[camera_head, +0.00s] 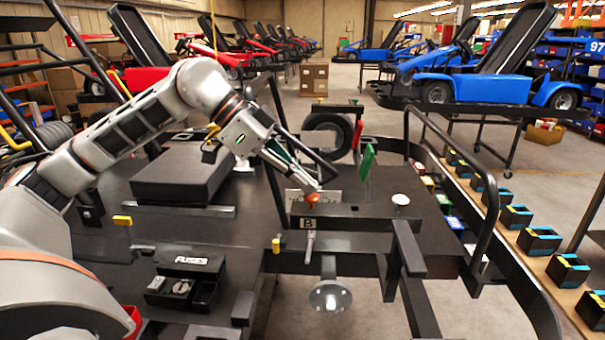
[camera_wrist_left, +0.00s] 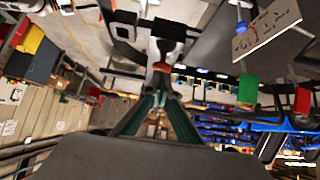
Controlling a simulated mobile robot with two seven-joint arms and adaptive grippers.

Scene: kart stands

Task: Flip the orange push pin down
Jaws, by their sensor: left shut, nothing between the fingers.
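The orange push pin (camera_head: 312,198) shows as a small orange spot on the black bar above the label B in the head view. An orange piece, likely the same pin, shows just beyond my fingertips in the left wrist view (camera_wrist_left: 162,67). My left gripper (camera_head: 309,184) reaches in from the left and is shut and empty. Its fingertips are right at the pin, partly covering it; I cannot tell whether they touch. In the left wrist view, the fingers (camera_wrist_left: 162,92) point at the orange piece. My right gripper is in neither view.
A green flag (camera_head: 367,163) and a red flag (camera_head: 357,134) stand close to the right of my gripper. A white round knob (camera_head: 400,199) is further right. A black tube rail (camera_head: 490,190) rises at the right. A black seat pad (camera_head: 180,174) lies under my arm.

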